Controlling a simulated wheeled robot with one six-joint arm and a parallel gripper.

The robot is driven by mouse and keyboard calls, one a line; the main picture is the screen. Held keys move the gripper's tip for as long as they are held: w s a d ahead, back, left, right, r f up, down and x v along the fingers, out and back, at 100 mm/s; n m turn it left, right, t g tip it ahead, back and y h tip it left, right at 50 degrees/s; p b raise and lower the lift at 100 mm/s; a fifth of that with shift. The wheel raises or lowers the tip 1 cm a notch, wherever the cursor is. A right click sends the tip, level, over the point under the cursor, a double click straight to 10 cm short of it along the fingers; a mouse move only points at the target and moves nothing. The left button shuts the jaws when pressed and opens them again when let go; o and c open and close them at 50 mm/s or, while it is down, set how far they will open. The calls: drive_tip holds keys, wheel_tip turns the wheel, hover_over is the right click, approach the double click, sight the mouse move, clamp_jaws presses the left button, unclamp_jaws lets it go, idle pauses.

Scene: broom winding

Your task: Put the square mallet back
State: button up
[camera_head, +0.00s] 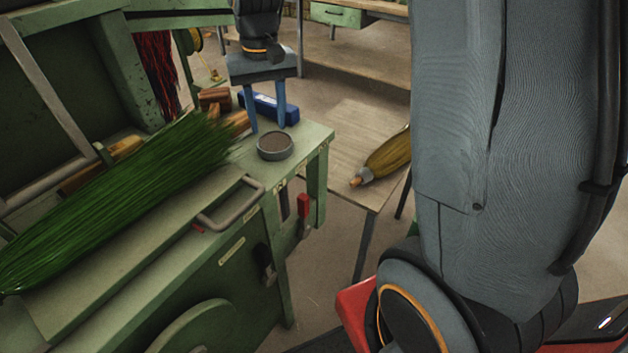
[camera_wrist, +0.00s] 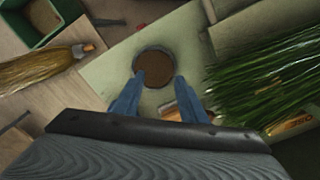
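My gripper (camera_head: 267,126) points down over the far right corner of the green bench, its two blue fingers apart with nothing between them. In the wrist view the fingertips (camera_wrist: 160,80) frame a round dark tin (camera_wrist: 153,67), which stands on the bench top; the tin (camera_head: 275,146) shows just in front of the fingers in the head view. A brown wooden block (camera_head: 214,98) lies behind the gripper, partly hidden by the green bristles. A reddish-brown wooden piece (camera_wrist: 186,100) shows beside the right finger in the wrist view. I cannot tell which wooden piece is the square mallet.
A blue box-shaped object (camera_head: 270,108) lies behind the fingers. Long green bristles (camera_head: 120,195) cover much of the bench (camera_head: 130,280). A low table (camera_head: 345,135) to the right holds a straw broom head (camera_head: 386,157). A red-handled clamp (camera_head: 303,212) hangs at the bench's side.

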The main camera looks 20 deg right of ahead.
drive_tip(key=s+d+f, duration=0.1)
drive_tip(key=s+f, duration=0.1)
drive_tip(key=s, duration=0.7)
drive_tip(key=s+d+f+n, duration=0.1)
drive_tip(key=s+d+f, duration=0.1)
drive_tip(key=s, duration=0.6)
drive_tip(key=shift+s+d+f, duration=0.25)
drive_tip(key=shift+s+f, duration=0.1)
drive_tip(key=shift+f, duration=0.45)
